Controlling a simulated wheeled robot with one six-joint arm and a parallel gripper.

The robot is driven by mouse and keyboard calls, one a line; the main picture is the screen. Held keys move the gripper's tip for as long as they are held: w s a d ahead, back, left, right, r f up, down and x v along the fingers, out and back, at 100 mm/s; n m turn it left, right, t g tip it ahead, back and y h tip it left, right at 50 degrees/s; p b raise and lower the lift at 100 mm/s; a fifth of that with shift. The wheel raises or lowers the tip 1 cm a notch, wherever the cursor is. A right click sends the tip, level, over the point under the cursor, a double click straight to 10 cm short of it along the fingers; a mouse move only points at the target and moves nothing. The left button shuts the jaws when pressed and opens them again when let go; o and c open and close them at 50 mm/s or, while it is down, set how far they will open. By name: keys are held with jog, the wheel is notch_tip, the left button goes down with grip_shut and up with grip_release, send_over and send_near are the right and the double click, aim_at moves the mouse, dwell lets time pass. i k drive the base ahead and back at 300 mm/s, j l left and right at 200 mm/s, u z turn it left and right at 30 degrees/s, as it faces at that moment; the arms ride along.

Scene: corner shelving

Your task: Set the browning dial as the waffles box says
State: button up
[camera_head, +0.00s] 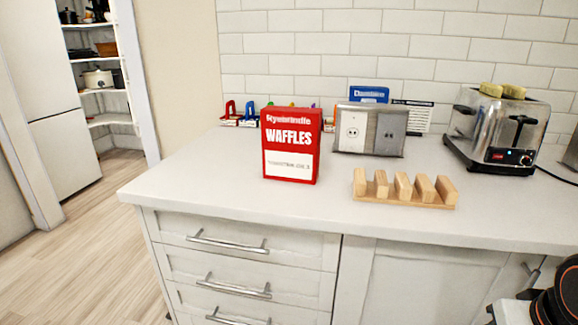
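A red waffles box (291,145) stands upright on the white counter, left of centre. Its white label has a small line of print that seems to end in a 3, but it is too small to read surely. A chrome toaster (470,131) stands at the right, with two light brown slices (491,89) sticking out of its top. Its end panel has a black lever (521,122), a small red light and a small browning dial (525,159). The dial's setting is too small to read. My gripper is not in view; a black and orange part of my arm shows at the lower right.
A wooden slotted rack (405,190) lies on the counter in front of a metal socket box (370,130). A blue-topped box (369,94) and small coloured items (249,113) stand along the tiled wall. The counter front (240,195) is clear. A cord runs right of the toaster.

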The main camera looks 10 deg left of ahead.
aim_at(523, 159)
jog(key=k+j, duration=0.1)
jog(key=j, duration=0.7)
jog(key=k+j+z, duration=0.1)
jog(key=j, duration=0.3)
jog(key=k+j, duration=0.15)
jog(key=j, duration=0.25)
